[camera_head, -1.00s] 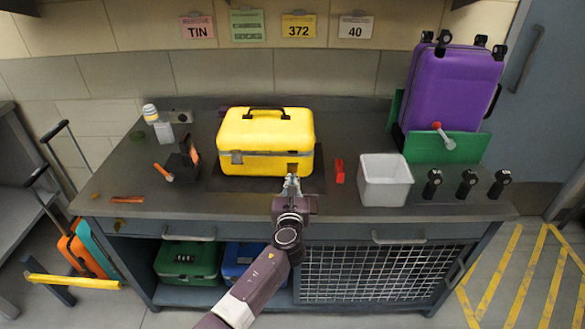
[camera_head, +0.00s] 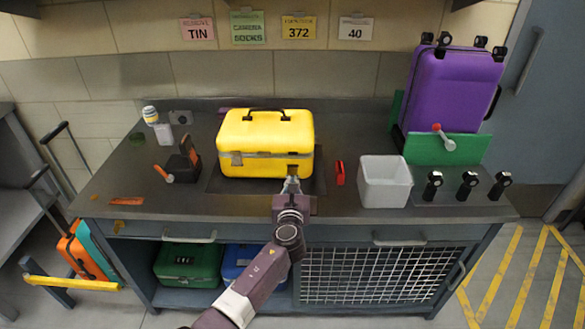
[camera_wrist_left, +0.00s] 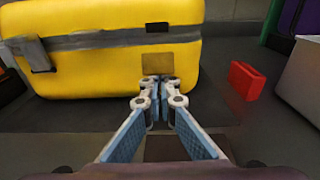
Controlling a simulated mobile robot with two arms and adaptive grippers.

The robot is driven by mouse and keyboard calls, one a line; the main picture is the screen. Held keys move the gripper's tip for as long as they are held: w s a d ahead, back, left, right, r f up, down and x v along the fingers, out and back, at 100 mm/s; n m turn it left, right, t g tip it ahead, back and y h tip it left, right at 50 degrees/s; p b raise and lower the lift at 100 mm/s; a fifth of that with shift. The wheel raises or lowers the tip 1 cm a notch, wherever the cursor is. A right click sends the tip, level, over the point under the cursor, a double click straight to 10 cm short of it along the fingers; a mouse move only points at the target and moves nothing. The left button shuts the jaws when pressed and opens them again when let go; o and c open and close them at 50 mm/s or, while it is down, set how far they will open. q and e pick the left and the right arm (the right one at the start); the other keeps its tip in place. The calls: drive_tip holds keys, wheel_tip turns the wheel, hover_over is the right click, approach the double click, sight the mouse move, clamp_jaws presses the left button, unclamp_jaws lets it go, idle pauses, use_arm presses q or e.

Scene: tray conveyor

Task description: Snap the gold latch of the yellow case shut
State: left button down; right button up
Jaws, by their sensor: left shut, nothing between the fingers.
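The closed-looking yellow case (camera_head: 265,133) stands upright on a dark mat on the bench, its black handle on top. Its gold latch (camera_head: 293,171) is on the front, right of centre. In the left wrist view, the gold latch (camera_wrist_left: 157,65) shows as a plate just below the grey band, next to a dark slot; I cannot tell whether it is fastened. A grey latch (camera_wrist_left: 28,52) is at the front left and sticks out. My left gripper (camera_head: 291,184) is shut and empty, its tips (camera_wrist_left: 158,90) just in front of and below the gold latch; contact is unclear. My right gripper is not in view.
A red block (camera_head: 340,172) and a white bin (camera_head: 385,185) stand right of the case. A dark holder (camera_head: 183,160) is at left. A purple case (camera_head: 452,85) stands at the back right. The bench front edge passes under my left arm.

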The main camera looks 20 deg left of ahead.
sight(292, 168)
use_arm(q)
drive_tip(key=shift+p+v, duration=0.45)
drive_tip(key=shift+v, duration=0.5)
drive_tip(key=shift+r, duration=0.15)
drive_tip(key=shift+r+p, duration=1.85)
drive_tip(key=shift+p, duration=0.3)
drive_tip(key=shift+s, duration=0.1)
drive_tip(key=shift+p+v, duration=0.85)
drive_tip(key=shift+v, duration=1.05)
drive_tip(key=shift+f, duration=0.25)
